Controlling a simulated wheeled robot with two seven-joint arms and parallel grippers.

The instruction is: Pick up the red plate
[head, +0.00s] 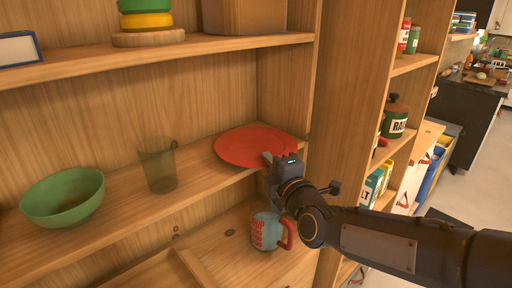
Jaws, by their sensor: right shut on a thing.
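The red plate (252,144) is on the middle wooden shelf, near its right end, and looks slightly tilted. My right gripper (269,160) reaches in from the right and is shut on the plate's front right rim. The fingers are small here, and the gripper body hides part of that rim. I cannot tell whether the plate is clear of the shelf. My left gripper is not in view.
A greenish glass (158,165) and a green bowl (63,196) stand left of the plate. A mug with a red handle (267,231) stands on the shelf below. The upper shelf (150,57) is above, and an upright panel (345,110) is close on the right.

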